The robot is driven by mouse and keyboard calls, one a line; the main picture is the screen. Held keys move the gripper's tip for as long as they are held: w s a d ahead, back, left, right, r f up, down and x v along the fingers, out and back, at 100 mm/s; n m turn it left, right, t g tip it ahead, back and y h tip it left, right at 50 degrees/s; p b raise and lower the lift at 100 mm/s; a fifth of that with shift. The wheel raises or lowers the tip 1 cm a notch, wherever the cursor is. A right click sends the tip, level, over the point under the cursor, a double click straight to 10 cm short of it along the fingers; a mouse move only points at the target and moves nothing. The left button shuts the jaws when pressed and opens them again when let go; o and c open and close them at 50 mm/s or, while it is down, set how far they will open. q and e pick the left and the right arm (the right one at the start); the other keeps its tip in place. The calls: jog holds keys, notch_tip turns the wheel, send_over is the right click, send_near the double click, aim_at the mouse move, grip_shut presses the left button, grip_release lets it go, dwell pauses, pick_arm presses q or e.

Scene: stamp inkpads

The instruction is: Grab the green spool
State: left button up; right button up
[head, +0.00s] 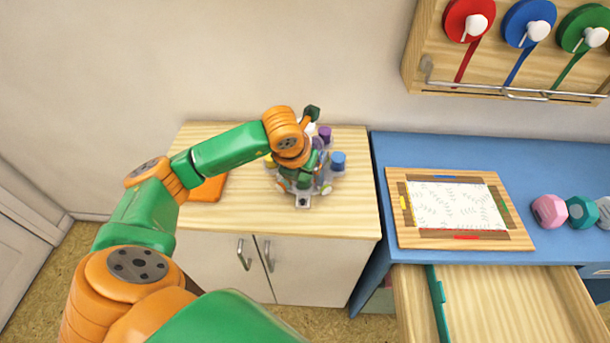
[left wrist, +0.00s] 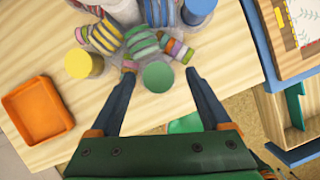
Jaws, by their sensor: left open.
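The green spool (left wrist: 158,76) stands at the front of a grey holder of several coloured spools on the wooden cabinet, and its round top faces the left wrist camera. In the head view the green spool (head: 304,181) shows partly, just below my orange wrist. My left gripper (left wrist: 159,70) is open over the holder. Its two fingers are on either side of the green spool in the left wrist view, with gaps between them and it. I cannot tell how far above it they are. My right gripper is not in view.
A yellow spool (left wrist: 83,63) and a blue spool (head: 338,161) stand nearby. Striped rolls (left wrist: 144,45) lie close behind the green spool. An orange tray (left wrist: 38,110) is on the left. The blue desk (head: 375,185) with an open drawer (head: 500,300) is on the right.

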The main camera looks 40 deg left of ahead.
pick_arm(q)
jog(key=shift+w+a+f, duration=0.15)
jog(key=shift+f, duration=0.1)
grip_shut()
jog(key=shift+r, duration=0.1)
